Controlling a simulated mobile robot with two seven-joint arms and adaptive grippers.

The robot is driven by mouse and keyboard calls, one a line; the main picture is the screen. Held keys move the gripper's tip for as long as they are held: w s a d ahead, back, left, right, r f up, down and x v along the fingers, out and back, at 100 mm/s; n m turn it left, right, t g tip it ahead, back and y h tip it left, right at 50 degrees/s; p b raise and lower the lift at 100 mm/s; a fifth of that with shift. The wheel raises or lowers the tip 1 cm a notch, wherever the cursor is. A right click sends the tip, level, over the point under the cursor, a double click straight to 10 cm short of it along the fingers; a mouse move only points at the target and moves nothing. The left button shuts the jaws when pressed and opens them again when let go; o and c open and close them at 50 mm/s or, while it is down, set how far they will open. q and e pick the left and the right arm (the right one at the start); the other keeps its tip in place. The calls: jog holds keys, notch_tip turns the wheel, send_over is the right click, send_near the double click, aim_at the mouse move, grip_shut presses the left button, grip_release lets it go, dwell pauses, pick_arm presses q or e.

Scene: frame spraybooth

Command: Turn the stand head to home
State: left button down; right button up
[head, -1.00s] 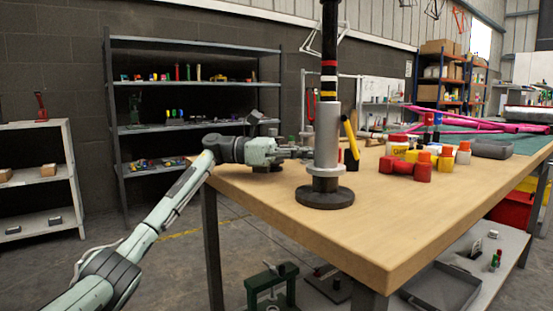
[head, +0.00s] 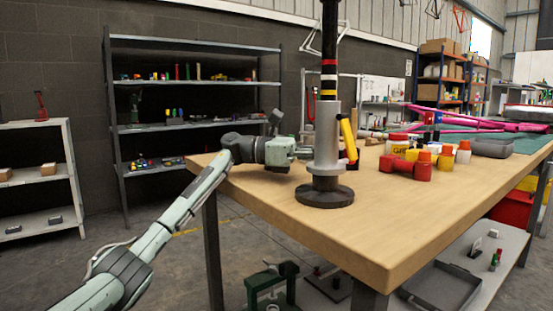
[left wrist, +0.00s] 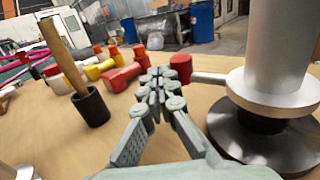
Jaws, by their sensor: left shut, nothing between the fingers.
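The stand has a silver head (head: 327,140) on a round black base (head: 325,193), with a black, colour-banded post rising from it. In the left wrist view the silver head (left wrist: 282,60) is at the right. A silver lever (left wrist: 210,77) with a red knob (left wrist: 181,68) sticks out from it to the left. My left gripper (left wrist: 158,80) is shut and empty. Its fingertips are just left of the red knob; I cannot tell whether they touch it. In the head view my left gripper (head: 306,152) is beside the stand, its tips hidden behind the silver head. My right gripper is not in view.
A black cup (left wrist: 91,106) with a wooden-handled tool stands left of the gripper. The bench front is clear.

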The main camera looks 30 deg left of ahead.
pick_arm(q)
jog(key=shift+d, duration=0.4)
dwell(0.5)
